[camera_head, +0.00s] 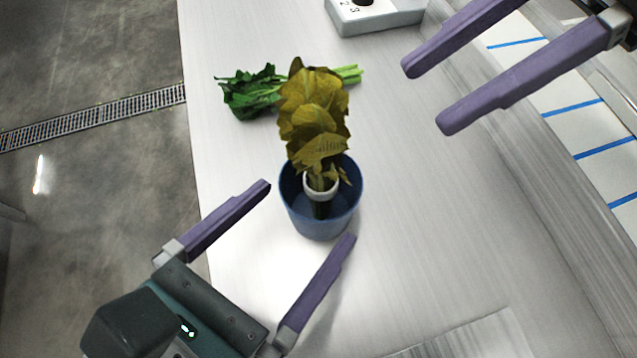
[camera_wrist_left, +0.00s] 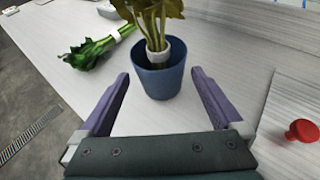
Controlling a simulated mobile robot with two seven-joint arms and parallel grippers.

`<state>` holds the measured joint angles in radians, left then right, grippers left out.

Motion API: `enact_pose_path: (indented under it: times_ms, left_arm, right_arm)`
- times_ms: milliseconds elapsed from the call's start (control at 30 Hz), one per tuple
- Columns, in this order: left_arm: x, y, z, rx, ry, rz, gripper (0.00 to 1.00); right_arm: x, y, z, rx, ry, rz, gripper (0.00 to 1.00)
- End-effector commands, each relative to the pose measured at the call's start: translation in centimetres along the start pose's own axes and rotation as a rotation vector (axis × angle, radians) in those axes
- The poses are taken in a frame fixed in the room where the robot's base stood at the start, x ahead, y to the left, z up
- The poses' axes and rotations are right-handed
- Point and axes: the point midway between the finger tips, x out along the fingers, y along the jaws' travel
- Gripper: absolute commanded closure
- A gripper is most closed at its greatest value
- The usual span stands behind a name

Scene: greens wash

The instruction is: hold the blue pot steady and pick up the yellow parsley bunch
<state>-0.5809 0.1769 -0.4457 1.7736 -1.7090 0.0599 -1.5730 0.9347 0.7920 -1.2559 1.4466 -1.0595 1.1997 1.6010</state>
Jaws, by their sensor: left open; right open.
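The blue pot (camera_head: 322,222) stands upright on the pale counter in the middle of the head view; it also shows in the left wrist view (camera_wrist_left: 160,82). The yellow parsley bunch (camera_head: 314,115), yellow-brown leaves with a white band around its stems, stands in the pot and rises above its rim. My left gripper (camera_head: 312,212) is open, its fingers short of the pot on the near side, one towards each side. It appears empty and apart from the pot. My right gripper (camera_head: 425,95) is open and empty, to the upper right of the bunch.
A green leafy bunch (camera_head: 250,92) lies on the counter behind the pot, partly hidden by the yellow leaves. A grey box (camera_head: 375,18) with numbers stands at the back. A red knob (camera_wrist_left: 302,130) shows in the left wrist view. The counter's left edge drops to the floor.

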Motion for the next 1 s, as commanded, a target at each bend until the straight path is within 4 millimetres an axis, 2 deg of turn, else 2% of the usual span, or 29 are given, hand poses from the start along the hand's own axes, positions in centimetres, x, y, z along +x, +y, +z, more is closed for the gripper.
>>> enact_pose_path:
  times_ms: [100,300,733,1000]
  left_arm:
    - [2.2,0.0,0.0,-0.004,0.0,0.001,0.0]
    - [4.6,0.0,0.0,-0.002,0.0,-0.002,0.0]
    - [5.4,0.0,-0.1,-0.002,0.002,0.0,0.0]
    - [5.4,0.0,-0.1,-0.003,0.002,0.0,0.3]
  right_arm:
    - [0.0,0.0,0.0,0.0,0.0,0.0,0.5]
    - [0.0,0.0,0.0,0.0,0.0,0.0,0.5]
    - [0.0,0.0,0.0,0.0,0.0,0.0,0.5]
    - [0.0,0.0,0.0,0.0,0.0,0.0,0.5]
